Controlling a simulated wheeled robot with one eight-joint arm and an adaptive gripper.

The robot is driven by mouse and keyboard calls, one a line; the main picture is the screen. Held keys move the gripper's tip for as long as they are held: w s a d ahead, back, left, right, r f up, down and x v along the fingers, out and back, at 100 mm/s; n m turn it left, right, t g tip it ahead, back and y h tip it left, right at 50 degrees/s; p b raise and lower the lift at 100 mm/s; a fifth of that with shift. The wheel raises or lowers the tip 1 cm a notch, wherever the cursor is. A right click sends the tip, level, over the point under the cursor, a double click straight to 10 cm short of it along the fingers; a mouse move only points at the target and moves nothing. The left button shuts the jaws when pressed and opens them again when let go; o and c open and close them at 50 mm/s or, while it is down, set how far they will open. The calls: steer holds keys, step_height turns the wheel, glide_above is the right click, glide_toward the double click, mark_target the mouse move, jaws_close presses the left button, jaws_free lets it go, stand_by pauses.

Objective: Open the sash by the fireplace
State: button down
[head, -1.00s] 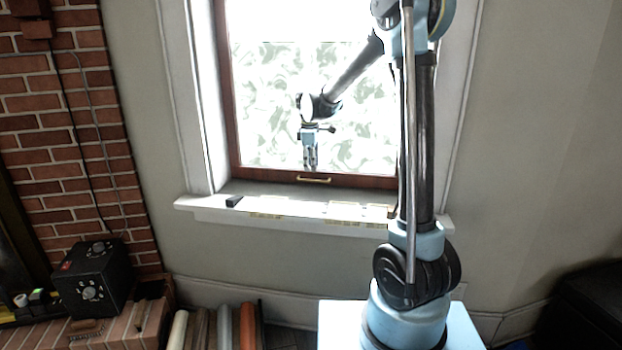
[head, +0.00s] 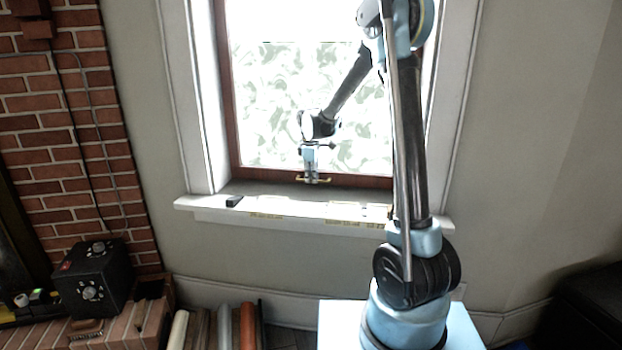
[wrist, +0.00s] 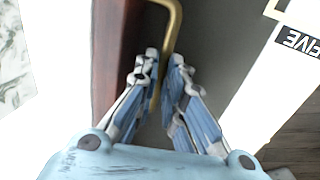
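The window sash (head: 234,120) has a dark red-brown wooden frame around patterned glass. Its bottom rail sits low, just above the sill. A brass bar handle (head: 325,180) is on that rail; the handle also shows in the wrist view (wrist: 174,20). My gripper (head: 311,182) points down at the middle of the handle. In the wrist view, its two fingers (wrist: 167,62) stand on either side of the brass bar.
A black box with dials (head: 90,278) stands on the brick hearth at left. Several rolls (head: 222,328) stand below the sill. Lettering shows on the sill in the wrist view.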

mark_target(312, 107)
step_height(312, 107, up, 27)
steer(key=shift+r, duration=0.1)
stand_by(0.6)
steer(key=c, duration=1.7)
jaws_free()
steer(key=r, duration=0.3)
steer(key=s+r, duration=0.1)
steer(key=r, duration=0.3)
steer(key=s+r, duration=0.1)
steer(key=r, duration=0.3)
steer(key=shift+a+r, duration=0.1)
steer(key=shift+r, duration=0.15)
